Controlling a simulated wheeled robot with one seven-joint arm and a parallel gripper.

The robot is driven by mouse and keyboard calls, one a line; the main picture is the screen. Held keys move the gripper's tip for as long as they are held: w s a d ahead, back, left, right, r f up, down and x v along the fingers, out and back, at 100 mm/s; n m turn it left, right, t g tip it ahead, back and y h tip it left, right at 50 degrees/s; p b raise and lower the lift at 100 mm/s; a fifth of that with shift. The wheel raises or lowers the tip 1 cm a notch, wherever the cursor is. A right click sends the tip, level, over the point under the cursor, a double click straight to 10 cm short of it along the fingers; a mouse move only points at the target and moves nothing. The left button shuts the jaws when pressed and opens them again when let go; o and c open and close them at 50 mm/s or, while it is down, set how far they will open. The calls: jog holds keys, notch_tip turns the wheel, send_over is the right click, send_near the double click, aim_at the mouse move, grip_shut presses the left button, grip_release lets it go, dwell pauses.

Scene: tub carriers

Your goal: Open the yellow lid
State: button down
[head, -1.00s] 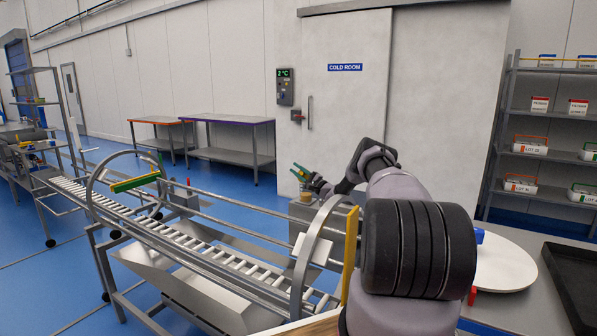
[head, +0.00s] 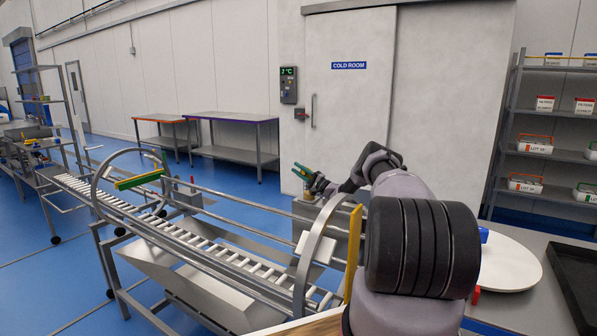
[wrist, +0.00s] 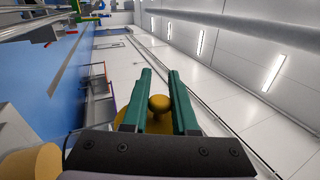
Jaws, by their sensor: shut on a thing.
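My gripper (head: 299,171) is at the far end of my arm, in front of the cold room wall in the head view. Its two green fingers also show in the wrist view (wrist: 161,80). They are shut on the round knob (wrist: 160,103) of the yellow lid (wrist: 122,97). The lid's disc shows partly behind the fingers, and the rest of it is hidden. I cannot tell whether the lid touches what is beneath it. The lid is too small to make out in the head view.
A tan round object (wrist: 32,165) is at the wrist view's lower left. A roller conveyor (head: 190,238) with hoops and rails runs across the left front. Blue floor is open behind the conveyor.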

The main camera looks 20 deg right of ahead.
aim_at(306, 174)
jog(key=c, duration=0.7)
grip_release()
jog(key=shift+v, duration=3.75)
